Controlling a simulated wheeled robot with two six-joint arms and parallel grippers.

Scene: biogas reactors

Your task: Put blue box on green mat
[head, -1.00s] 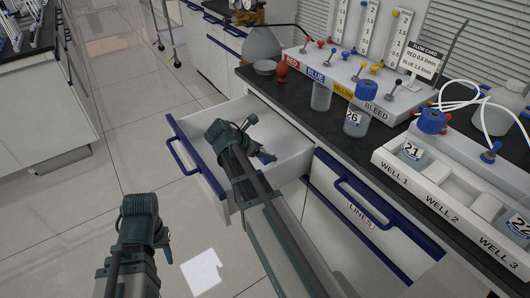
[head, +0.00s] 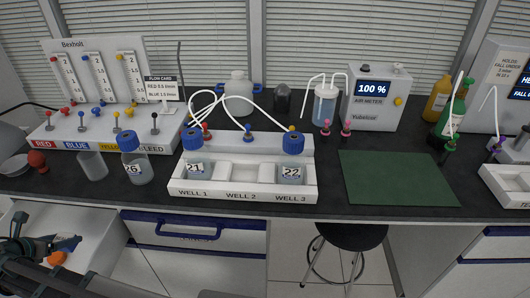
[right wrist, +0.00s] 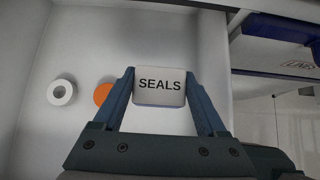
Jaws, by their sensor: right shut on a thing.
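In the right wrist view, my right gripper (right wrist: 160,88) is shut on a small box (right wrist: 159,85) with a pale face lettered SEALS and a bluish lower edge. A finger lies on each side of it. In the head view my right gripper (head: 67,243) is at the lower left, over the open drawer; the box cannot be made out clearly there. The green mat (head: 397,178) lies flat and empty on the dark counter, right of the white well rack. My left gripper is not in view.
The open drawer (right wrist: 65,135) holds a white ring (right wrist: 62,92) and an orange round piece (right wrist: 103,94). On the counter, the well rack (head: 243,192) with bottles and tubes stands between drawer and mat. An air meter (head: 373,100) stands behind the mat. A stool (head: 350,238) is below.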

